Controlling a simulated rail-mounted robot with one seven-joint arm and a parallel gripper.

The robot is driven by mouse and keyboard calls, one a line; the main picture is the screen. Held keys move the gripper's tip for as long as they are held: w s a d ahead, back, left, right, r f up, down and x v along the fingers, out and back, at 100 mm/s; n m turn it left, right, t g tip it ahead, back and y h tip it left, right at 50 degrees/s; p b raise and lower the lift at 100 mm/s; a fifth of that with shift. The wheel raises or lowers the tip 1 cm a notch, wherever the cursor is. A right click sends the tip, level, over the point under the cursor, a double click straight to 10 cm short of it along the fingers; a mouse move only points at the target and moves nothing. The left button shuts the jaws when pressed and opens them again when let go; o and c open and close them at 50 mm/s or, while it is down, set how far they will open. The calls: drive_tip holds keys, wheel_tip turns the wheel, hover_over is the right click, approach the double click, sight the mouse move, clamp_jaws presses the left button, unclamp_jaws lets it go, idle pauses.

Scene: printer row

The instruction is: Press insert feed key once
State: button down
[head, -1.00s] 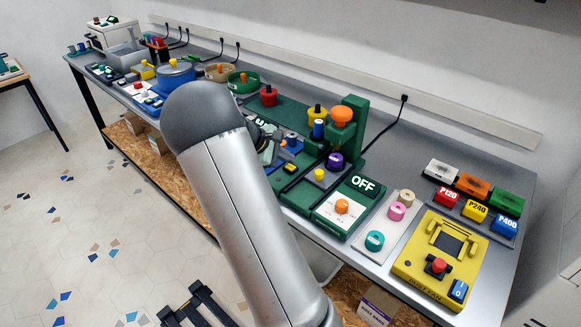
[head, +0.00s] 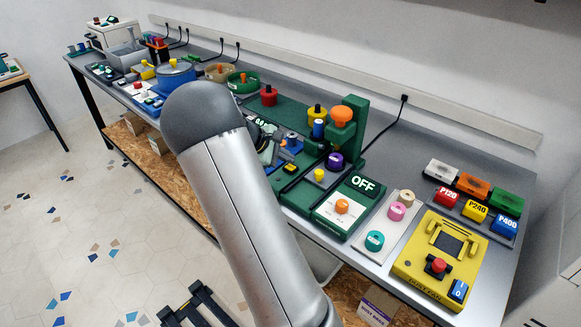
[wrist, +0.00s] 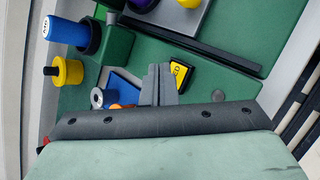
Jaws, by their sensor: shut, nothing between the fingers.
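A black key with a yellow face and lettering ending in "ED" (wrist: 181,72) sits on the green machine (wrist: 215,85). In the wrist view it lies just right of the fingertips, and the rest of its lettering is hidden. It also shows in the head view as a small yellow and black key (head: 290,167). My gripper (wrist: 158,68) is shut and empty, its fingertips beside the key's left edge. I cannot tell whether they touch it. In the head view my gripper (head: 279,150) is partly hidden behind my arm.
An orange-topped green post (head: 341,135), a blue cylinder (head: 318,130) and a purple knob (head: 334,161) stand close by. A black rail (wrist: 210,45) runs past the key. An OFF panel (head: 362,184) and a yellow unit (head: 440,262) stand further right.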

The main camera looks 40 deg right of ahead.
sight(286, 171)
drive_tip(key=shift+f, duration=0.15)
drive_tip(key=shift+f, duration=0.3)
drive_tip(key=shift+f+b, duration=0.35)
drive_tip(key=shift+b, duration=0.15)
idle(0.3)
idle(0.3)
drive_tip(key=shift+r+p, duration=0.6)
drive_tip(key=shift+r, duration=0.15)
drive_tip(key=shift+r+p, duration=1.8)
drive_tip(key=shift+r, duration=0.8)
drive_tip(key=shift+a, duration=0.1)
